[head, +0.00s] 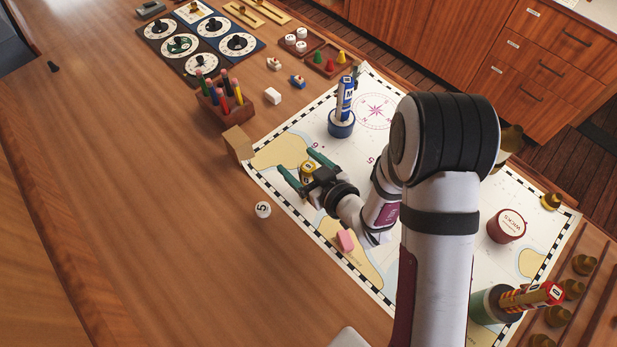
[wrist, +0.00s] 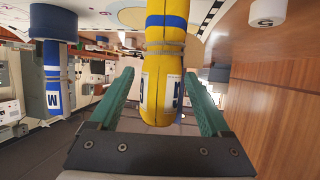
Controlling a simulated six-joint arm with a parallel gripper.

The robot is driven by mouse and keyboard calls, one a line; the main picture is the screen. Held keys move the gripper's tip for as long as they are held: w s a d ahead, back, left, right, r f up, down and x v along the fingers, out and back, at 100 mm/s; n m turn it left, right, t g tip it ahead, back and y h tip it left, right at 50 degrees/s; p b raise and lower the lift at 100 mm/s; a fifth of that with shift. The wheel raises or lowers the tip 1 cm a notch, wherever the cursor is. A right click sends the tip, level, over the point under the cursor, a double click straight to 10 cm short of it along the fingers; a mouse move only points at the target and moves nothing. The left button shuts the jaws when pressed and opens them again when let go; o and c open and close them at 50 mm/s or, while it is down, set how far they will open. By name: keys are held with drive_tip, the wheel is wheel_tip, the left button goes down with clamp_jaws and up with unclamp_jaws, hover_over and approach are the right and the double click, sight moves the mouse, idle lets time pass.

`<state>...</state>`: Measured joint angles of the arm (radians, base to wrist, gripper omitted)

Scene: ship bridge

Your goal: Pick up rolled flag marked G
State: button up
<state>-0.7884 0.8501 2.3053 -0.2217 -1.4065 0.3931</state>
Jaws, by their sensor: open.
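A yellow rolled flag (wrist: 160,80) with a blue band and white labels stands between the two green fingers of my gripper (wrist: 158,74) in the wrist view. The mark on its label is too small to read surely. In the head view my gripper (head: 297,161) is low over the chart's left part, with the top of the yellow flag (head: 307,168) between its fingers. The jaws are open around the flag, with a gap on each side in the wrist view. The flag's lower part is hidden by my gripper in the head view.
A blue rolled flag marked M (head: 345,98) stands in a blue holder (head: 341,124). A red-and-yellow rolled flag (head: 530,296) leans in a green holder (head: 487,305). A wooden block (head: 238,144), white round piece (head: 263,210) and pink block (head: 345,241) are close by.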

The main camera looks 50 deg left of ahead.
clamp_jaws()
idle(0.3)
